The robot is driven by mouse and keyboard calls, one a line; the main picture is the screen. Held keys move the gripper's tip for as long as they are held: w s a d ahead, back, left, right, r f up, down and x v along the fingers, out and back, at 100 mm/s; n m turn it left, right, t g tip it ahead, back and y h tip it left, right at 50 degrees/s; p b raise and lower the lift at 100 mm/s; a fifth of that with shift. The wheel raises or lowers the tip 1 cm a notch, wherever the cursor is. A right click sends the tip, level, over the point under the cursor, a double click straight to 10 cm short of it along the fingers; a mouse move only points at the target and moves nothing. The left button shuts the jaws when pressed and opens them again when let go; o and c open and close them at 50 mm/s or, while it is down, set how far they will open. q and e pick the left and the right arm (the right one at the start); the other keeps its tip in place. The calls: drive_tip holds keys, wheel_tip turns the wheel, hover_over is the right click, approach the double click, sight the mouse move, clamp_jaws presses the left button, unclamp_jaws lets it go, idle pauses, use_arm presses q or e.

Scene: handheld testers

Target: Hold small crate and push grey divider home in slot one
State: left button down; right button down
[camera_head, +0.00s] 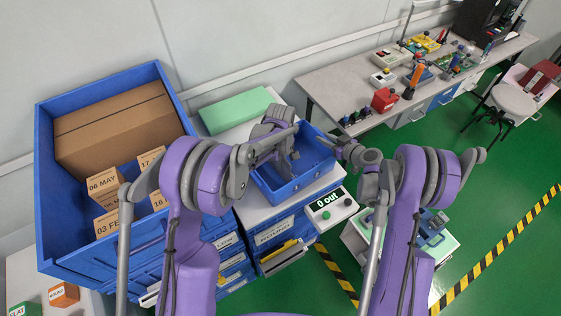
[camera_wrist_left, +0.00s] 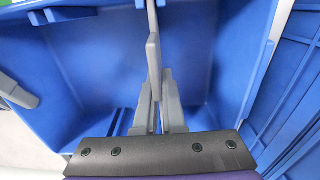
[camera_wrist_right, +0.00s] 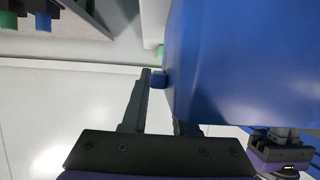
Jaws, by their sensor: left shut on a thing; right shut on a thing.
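The small blue crate (camera_head: 312,160) stands on a light worktop. My left gripper (camera_head: 285,140) is over its inside, shut on the grey divider (camera_wrist_left: 154,60). In the left wrist view the divider stands edge-on between the fingers (camera_wrist_left: 158,112), with blue crate walls on both sides. Whether its lower edge sits in a slot is hidden by the gripper. My right gripper (camera_head: 340,145) is at the crate's right far corner. In the right wrist view its fingers (camera_wrist_right: 160,105) are shut on the crate's blue wall (camera_wrist_right: 235,65).
A large blue bin (camera_head: 50,190) with cardboard boxes (camera_head: 118,125) stands at left. A green block (camera_head: 235,110) lies behind the small crate. A counter box reading "0 out" (camera_head: 331,209) is in front. A bench (camera_head: 350,92) with testers and a stool (camera_head: 513,105) are at right.

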use_arm(q)
drive_tip(key=c, duration=0.9)
unclamp_jaws()
wheel_tip(320, 180, up, 12)
drive_tip(key=shift+r, duration=0.1)
